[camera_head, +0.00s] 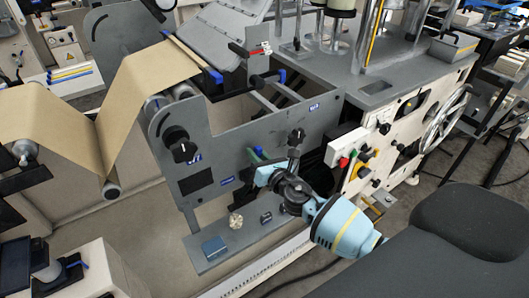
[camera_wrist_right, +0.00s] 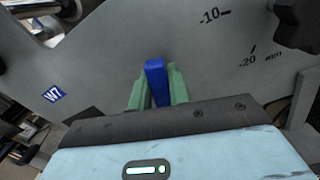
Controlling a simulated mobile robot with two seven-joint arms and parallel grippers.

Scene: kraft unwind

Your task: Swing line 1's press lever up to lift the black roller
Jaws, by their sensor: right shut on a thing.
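My right gripper (camera_head: 256,153) reaches in from the lower right to the grey side plate (camera_head: 215,125) of the machine. In the right wrist view its two green fingers (camera_wrist_right: 158,88) are shut on a blue lever handle (camera_wrist_right: 155,80), one finger on each side. The handle stands upright in that view, in front of the grey plate. The rest of the lever is hidden behind the gripper. I cannot make out a black roller for certain. My left gripper is not in view.
Brown kraft web (camera_head: 150,85) runs over rollers at the left. A black knob (camera_head: 184,150) and another black knob (camera_head: 296,136) stick out from the plate near my gripper. A control panel with coloured buttons (camera_head: 355,158) and a handwheel (camera_head: 445,118) are at the right.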

